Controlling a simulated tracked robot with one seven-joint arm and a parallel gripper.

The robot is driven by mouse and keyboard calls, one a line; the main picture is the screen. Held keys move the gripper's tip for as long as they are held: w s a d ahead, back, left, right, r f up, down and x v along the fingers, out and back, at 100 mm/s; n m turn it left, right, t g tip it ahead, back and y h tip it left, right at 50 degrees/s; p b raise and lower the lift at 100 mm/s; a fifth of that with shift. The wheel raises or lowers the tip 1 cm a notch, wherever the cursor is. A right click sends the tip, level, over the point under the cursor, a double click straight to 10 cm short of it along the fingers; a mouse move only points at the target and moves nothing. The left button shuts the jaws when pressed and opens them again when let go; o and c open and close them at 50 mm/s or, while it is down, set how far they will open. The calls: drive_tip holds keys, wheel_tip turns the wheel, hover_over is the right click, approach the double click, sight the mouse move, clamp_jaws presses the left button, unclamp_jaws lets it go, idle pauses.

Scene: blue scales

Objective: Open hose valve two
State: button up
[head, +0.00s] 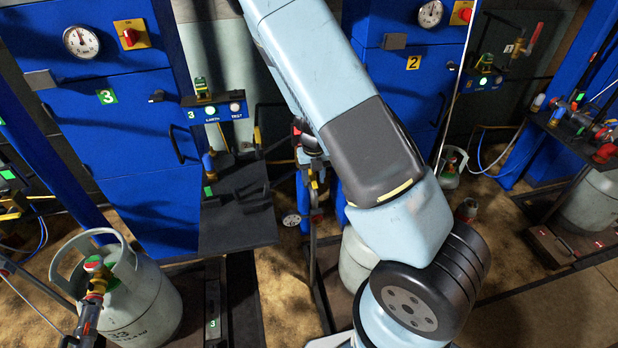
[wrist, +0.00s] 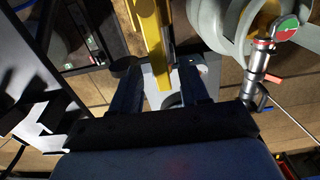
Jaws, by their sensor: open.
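In the wrist view my gripper (wrist: 160,82) is open, its two dark fingers apart. A yellow bar (wrist: 150,38) runs down the picture between the fingers; I cannot tell whether the fingers touch it. To the right is a metal hose fitting (wrist: 258,66) with a small orange-red lever (wrist: 272,78) and a red-and-green round cap (wrist: 286,27), beside a grey gas cylinder (wrist: 222,28). No number shows there, so I cannot tell which part is hose valve two. In the head view a yellow 2 label (head: 413,63) marks a blue cabinet (head: 400,88); my arm hides much below it.
In the head view, station 3 has a blue cabinet (head: 130,140), a dark shelf (head: 238,230) and a grey cylinder (head: 140,305) at left. A piped stand (head: 590,130) is at far right.

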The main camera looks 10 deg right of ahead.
sight(313, 180)
wheel_tip(313, 180, up, 14)
drive_tip(key=shift+f, duration=0.15)
idle(0.5)
